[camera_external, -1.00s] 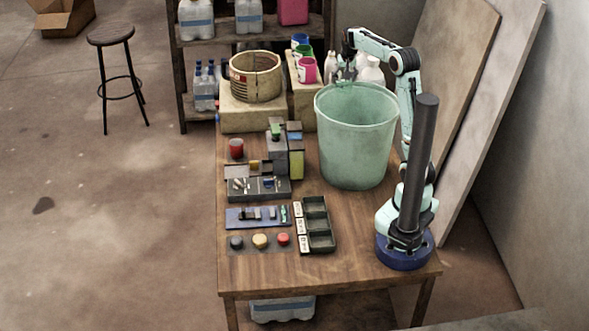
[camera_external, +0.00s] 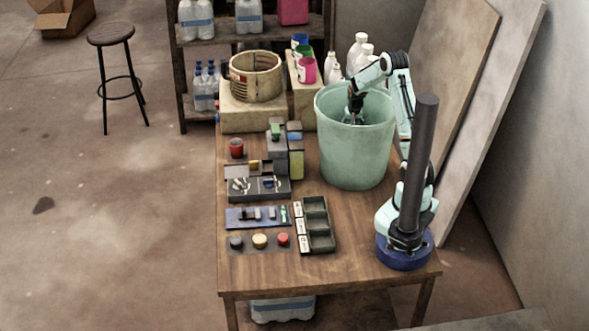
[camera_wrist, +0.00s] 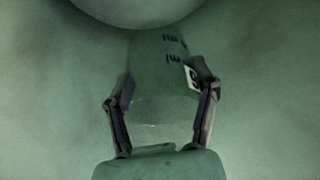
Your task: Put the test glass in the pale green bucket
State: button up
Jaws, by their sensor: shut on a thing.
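The pale green bucket (camera_external: 352,158) stands upright on the table to the left of my arm's base. My gripper (camera_external: 356,122) points down inside the bucket, below its rim, with its tips partly hidden. In the wrist view my gripper (camera_wrist: 160,95) has its two fingers on either side of the test glass (camera_wrist: 155,75), a clear vessel with dark marks and a white label. The fingers are shut on the glass. The bucket's green inner wall (camera_wrist: 50,90) surrounds it. I cannot tell whether the glass touches the bottom.
A wooden table (camera_external: 345,248) carries everything. A slatted tub (camera_external: 256,80) on a block and several paint cans and white bottles (camera_external: 360,48) stand behind the bucket. Small trays (camera_external: 318,222) lie at the front left. A dark post (camera_external: 416,160) rises beside my base.

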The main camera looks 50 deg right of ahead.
notch_tip(320, 180, down, 8)
jog(key=shift+f, duration=0.2)
jog(key=o, duration=1.2)
jog(key=v, duration=0.7)
jog(key=shift+r, duration=0.3)
